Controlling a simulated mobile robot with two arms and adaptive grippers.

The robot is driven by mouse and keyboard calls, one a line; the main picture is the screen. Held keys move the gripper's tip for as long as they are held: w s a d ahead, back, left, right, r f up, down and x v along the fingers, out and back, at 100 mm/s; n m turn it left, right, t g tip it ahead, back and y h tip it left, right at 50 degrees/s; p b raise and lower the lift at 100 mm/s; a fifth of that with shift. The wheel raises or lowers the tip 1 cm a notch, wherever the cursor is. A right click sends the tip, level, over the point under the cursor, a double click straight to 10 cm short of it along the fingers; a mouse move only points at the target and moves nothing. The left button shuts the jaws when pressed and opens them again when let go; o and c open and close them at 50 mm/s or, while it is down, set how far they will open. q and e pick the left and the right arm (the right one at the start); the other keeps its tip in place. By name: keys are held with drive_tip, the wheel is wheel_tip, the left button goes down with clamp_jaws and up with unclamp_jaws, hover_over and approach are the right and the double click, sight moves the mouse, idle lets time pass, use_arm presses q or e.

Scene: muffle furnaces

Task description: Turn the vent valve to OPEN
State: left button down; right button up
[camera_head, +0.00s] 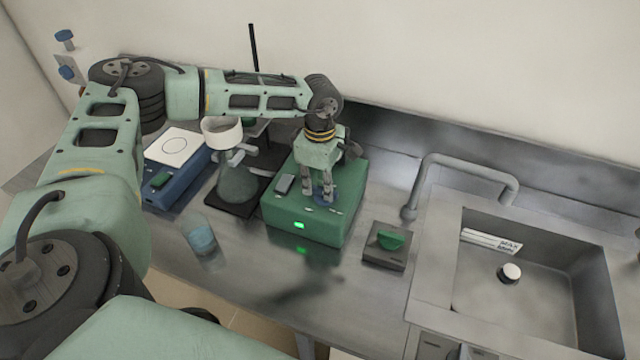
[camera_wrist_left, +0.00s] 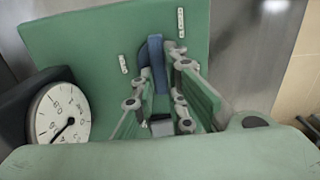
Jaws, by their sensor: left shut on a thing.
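A green box (camera_head: 300,218) stands on the steel bench, with a blue valve knob (camera_head: 325,196) on its top near the right side. My left gripper (camera_head: 319,192) reaches down onto the knob from above and is shut on it. In the left wrist view the blue knob (camera_wrist_left: 155,52) shows as a bar between the two fingers of the left gripper (camera_wrist_left: 162,68). Small white labels (camera_wrist_left: 123,63) sit near the knob, too small to read. The fingers hide part of the knob. My right gripper is not in view.
A dial gauge (camera_wrist_left: 60,115) is beside the box. A flask (camera_head: 237,184), a beaker (camera_head: 199,235) and a blue device (camera_head: 170,185) stand to the left. A small box with a green knob (camera_head: 390,241) and a sink (camera_head: 530,275) are to the right.

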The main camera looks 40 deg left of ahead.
use_arm(q)
drive_tip(key=shift+f+m, duration=0.1)
drive_tip(key=shift+m, duration=0.2)
drive_tip(key=m+b, duration=0.3)
drive_tip(key=shift+w+f+m, duration=0.1)
drive_tip(key=shift+w+m, duration=0.2)
drive_tip(key=m+b, duration=0.2)
drive_tip(key=m, duration=0.1)
drive_tip(key=m+b, duration=0.2)
drive_tip(key=shift+w+d, duration=0.15)
drive_tip(key=shift+w, duration=0.1)
drive_tip(key=m+b, duration=0.1)
drive_tip(key=m, duration=0.1)
drive_tip(key=m+b, duration=0.1)
drive_tip(key=m, duration=0.2)
drive_tip(key=shift+w+d+b, duration=0.15)
drive_tip(key=shift+b, duration=0.2)
drive_tip(key=shift+d+r+m+b, duration=0.1)
drive_tip(key=shift+m+b, duration=0.35)
drive_tip(key=shift+m, duration=0.5)
drive_tip(key=shift+d+r+m+b, duration=0.1)
drive_tip(key=shift+m+b, duration=0.3)
drive_tip(key=shift+m, duration=0.55)
drive_tip(key=c, duration=1.8)
unclamp_jaws()
